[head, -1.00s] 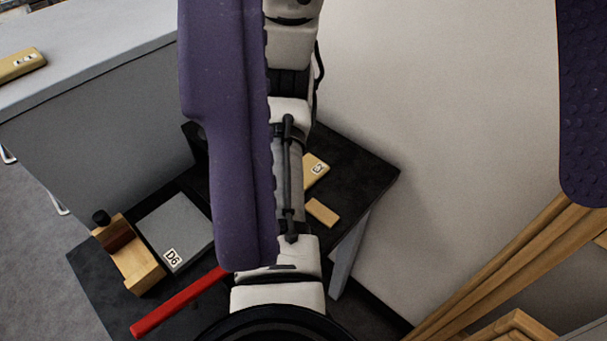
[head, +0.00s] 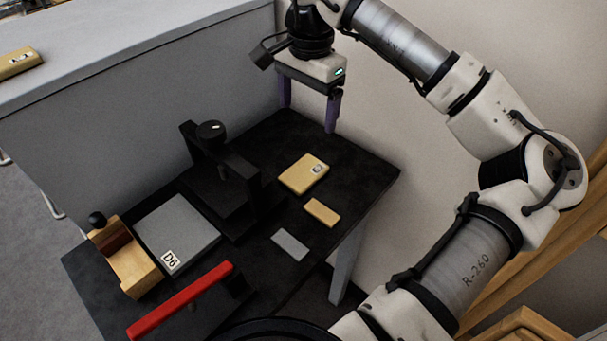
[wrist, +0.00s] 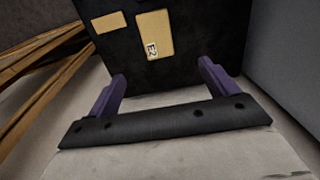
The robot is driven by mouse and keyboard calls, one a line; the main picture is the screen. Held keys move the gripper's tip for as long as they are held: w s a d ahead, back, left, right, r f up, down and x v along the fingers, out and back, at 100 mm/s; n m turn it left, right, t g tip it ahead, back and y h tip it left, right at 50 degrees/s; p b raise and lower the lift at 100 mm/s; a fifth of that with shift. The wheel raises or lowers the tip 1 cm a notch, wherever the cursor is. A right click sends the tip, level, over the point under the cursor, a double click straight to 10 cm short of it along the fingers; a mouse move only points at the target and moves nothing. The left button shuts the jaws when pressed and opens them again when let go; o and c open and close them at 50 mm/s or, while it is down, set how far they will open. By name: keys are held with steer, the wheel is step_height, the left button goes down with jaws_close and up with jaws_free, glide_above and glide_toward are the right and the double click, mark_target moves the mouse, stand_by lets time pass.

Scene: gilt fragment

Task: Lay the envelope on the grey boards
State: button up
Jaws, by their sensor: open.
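A tan, flat packet with a small label, which looks like the envelope (head: 303,174), lies on the black table. It also shows in the wrist view (wrist: 152,30), beyond the fingers. The grey boards (head: 180,228), a flat grey stack labelled D6, lie on the table's left side. My gripper (head: 308,108) is open and empty, above the far end of the table, behind the envelope and apart from it. Its two purple fingers (wrist: 162,72) stand wide apart in the wrist view. Another labelled tan piece (head: 18,62) lies on the grey cabinet top.
A black press (head: 222,185) stands between the boards and the envelope. A wooden block with a black knob (head: 125,262) is left of the boards. A red bar (head: 180,300) is in front. Small tan (head: 322,212) and grey (head: 290,245) plates lie nearby. A grey cabinet (head: 120,125) stands behind.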

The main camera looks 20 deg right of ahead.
steer(key=p, duration=0.1)
glide_above(312, 165)
steer(key=f, duration=0.8)
steer(key=shift+s+f, duration=0.15)
steer(key=shift+s, duration=0.2)
steer(key=shift+w+f+p, duration=0.2)
steer(key=shift+f+p, duration=0.45)
steer(key=shift+f, duration=0.95)
steer(key=shift+w+f+p, duration=0.15)
steer(key=shift+f+p, duration=0.5)
steer(key=shift+f, duration=0.95)
steer(key=c, duration=1.1)
